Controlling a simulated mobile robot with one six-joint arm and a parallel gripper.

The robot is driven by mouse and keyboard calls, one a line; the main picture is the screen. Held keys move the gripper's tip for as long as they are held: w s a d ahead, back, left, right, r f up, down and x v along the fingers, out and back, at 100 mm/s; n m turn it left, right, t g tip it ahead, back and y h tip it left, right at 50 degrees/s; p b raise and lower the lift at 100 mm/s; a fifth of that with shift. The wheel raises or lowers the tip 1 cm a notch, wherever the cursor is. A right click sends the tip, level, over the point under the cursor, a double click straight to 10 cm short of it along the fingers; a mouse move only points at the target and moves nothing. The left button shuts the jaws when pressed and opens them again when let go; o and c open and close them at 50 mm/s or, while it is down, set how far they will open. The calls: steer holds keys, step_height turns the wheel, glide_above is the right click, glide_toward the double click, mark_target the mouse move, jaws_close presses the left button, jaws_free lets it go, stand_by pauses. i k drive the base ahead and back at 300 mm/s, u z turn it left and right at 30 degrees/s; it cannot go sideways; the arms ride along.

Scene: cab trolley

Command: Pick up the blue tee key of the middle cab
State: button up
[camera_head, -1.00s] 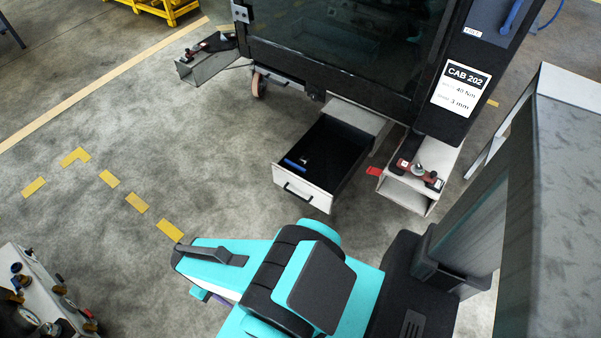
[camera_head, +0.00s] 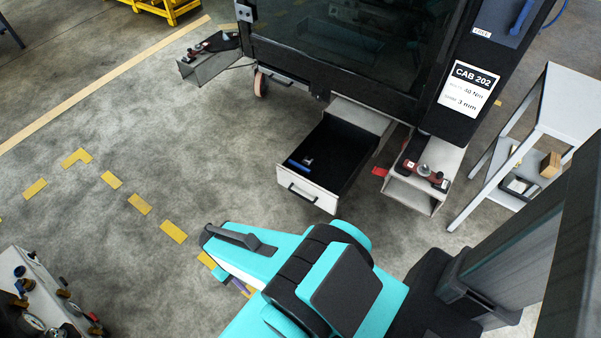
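The cab marked CAB 202 (camera_head: 330,50) stands at the top centre in the head view. Below it an open drawer (camera_head: 309,194) with a white front and dark inside juts out. A blue bar-like thing (camera_head: 298,166) lies in the drawer near its front left, with a small pale piece (camera_head: 309,160) beside it. It may be the blue tee key, but it is too small to tell its shape. My teal arm fills the lower middle, in front of the drawer and apart from it. My gripper's fingers do not show.
A side tray (camera_head: 415,191) with a red and grey tool (camera_head: 424,175) sits right of the drawer. Another tray (camera_head: 208,62) juts out at left. A grey shelf table (camera_head: 572,100) stands at right, a gauge cart (camera_head: 40,290) at lower left.

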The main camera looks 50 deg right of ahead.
mark_target(299, 167)
steer(key=u, duration=0.05)
steer(key=i, duration=1)
steer(key=z, duration=0.05)
